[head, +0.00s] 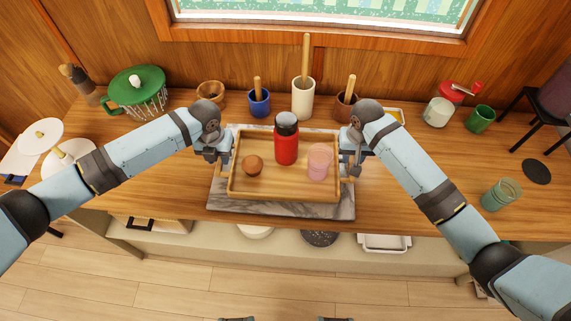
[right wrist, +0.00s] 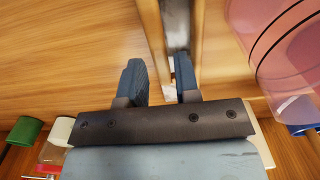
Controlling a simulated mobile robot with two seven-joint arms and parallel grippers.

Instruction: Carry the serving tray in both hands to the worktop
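The wooden serving tray (head: 285,191) lies level over a grey marble slab on the wooden worktop (head: 420,180); I cannot tell whether it touches the slab. It carries a red bottle with a grey cap (head: 286,146), a brown round item (head: 252,166) and a pink clear cup (head: 320,158). My left gripper (head: 222,160) is at the tray's left handle, its fingertips hard to see. My right gripper (head: 350,165) is at the right handle. In the right wrist view its fingers (right wrist: 163,85) stand close together on either side of the handle bar (right wrist: 152,35).
The marble slab (head: 282,209) shows around the tray. Pots with utensils, including a white one (head: 302,103), stand behind it. A green colander-like item (head: 137,85) is at back left. A green glass (head: 500,195) stands right. The worktop's left and right stretches have free room.

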